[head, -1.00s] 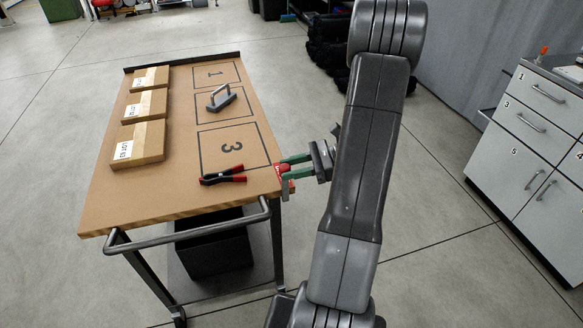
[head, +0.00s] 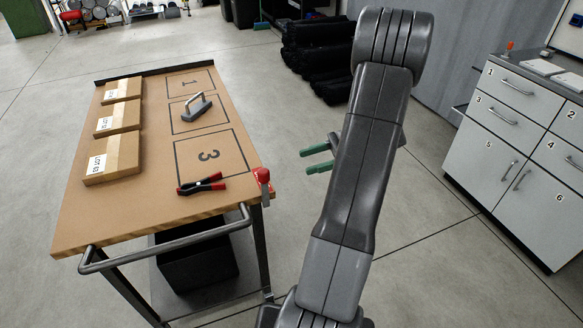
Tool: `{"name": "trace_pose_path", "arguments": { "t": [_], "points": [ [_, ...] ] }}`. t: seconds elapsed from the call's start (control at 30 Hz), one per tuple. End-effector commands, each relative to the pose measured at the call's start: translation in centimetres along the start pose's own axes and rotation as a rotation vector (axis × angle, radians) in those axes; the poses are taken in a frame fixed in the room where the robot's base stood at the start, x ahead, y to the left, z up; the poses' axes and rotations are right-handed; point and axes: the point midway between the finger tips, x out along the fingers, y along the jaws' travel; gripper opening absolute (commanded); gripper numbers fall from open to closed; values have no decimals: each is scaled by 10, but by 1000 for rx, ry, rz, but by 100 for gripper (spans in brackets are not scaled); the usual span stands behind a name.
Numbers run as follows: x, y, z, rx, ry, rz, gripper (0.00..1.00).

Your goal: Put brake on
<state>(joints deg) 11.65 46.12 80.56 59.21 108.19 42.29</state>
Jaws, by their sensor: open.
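A cart (head: 72,224) with a wooden top stands at the left. A small lever with a red top (head: 262,176), which looks like the brake, sits at the cart's near right corner. A grey metal part runs down below the red top. My gripper (head: 304,161), with green fingers, is open and empty to the right of the lever, a short gap away from it. The two fingers point left towards the cart. My arm hides the gripper's rear part.
Red-handled pliers (head: 201,184), a grey handled block (head: 193,112) and three cardboard boxes (head: 111,157) lie on the cart top. A black bin (head: 196,264) is on the lower shelf. Drawer cabinets (head: 512,150) stand right, black rolls (head: 318,55) behind. Floor between is clear.

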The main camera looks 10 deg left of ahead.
Motion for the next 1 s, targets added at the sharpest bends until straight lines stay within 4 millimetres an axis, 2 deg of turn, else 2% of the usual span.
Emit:
{"name": "trace_pose_path", "arguments": {
  "t": [0.1,0.2,0.63,0.77,1.0],
  "points": [
    [-16,0,-1,-1,-1,-2,50],
    [-23,0,0,0,-1,0,50],
    [-24,0,0,0,-1,1,50],
    [-15,0,1,0,-3,2,50],
    [28,0,2,1,-2,4,50]
  ]
}}
